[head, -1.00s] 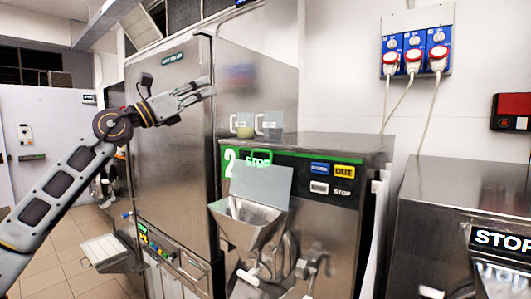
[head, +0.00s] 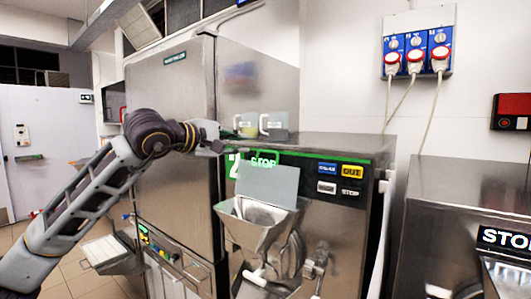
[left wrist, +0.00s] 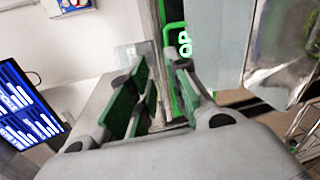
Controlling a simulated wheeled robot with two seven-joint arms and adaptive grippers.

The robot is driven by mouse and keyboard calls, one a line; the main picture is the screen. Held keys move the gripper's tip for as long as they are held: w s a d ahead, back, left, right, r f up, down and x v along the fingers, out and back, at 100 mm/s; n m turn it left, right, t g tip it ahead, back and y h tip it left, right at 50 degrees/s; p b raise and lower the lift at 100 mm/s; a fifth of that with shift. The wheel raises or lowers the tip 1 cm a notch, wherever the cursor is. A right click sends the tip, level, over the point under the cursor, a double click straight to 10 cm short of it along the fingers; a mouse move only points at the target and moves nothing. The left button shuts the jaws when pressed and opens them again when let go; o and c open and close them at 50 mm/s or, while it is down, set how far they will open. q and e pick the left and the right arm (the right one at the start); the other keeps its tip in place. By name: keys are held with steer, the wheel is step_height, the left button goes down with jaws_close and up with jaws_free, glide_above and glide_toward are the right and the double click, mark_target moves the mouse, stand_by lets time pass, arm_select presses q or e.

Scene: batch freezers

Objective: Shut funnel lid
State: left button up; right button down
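The funnel lid (head: 267,185) is a flat grey panel standing raised at the back of the metal funnel (head: 257,224) on the front of the batch freezer. The funnel mouth is uncovered. My left gripper (head: 212,138) is up and left of the lid, near the freezer's top front edge, and seems apart from the lid. In the left wrist view its two green-padded fingers (left wrist: 163,88) are spread with nothing clearly between them. That view also shows what looks like the lid (left wrist: 208,40) right of the fingers, and the shiny funnel (left wrist: 280,50) beyond it. My right gripper is not in view.
A tall steel cabinet (head: 168,130) is at left. Another machine (head: 465,215) is at right. A tap (head: 320,262) sticks out below the funnel.

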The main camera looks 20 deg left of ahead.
arm_select(q)
steer(key=shift+a+f+m, duration=0.3)
steer(key=shift+f+m, duration=0.15)
steer(key=shift+m, duration=0.25)
steer(key=shift+w+d, duration=0.1)
steer(key=p, duration=0.4)
glide_toward(267, 152)
steer(key=x, duration=0.6)
steer(key=shift+w+d+r, duration=0.15)
steer(key=shift+d+r, duration=0.05)
steer(key=shift+x, duration=1)
steer(key=shift+f, duration=0.15)
steer(key=shift+c, duration=0.4)
jaws_close()
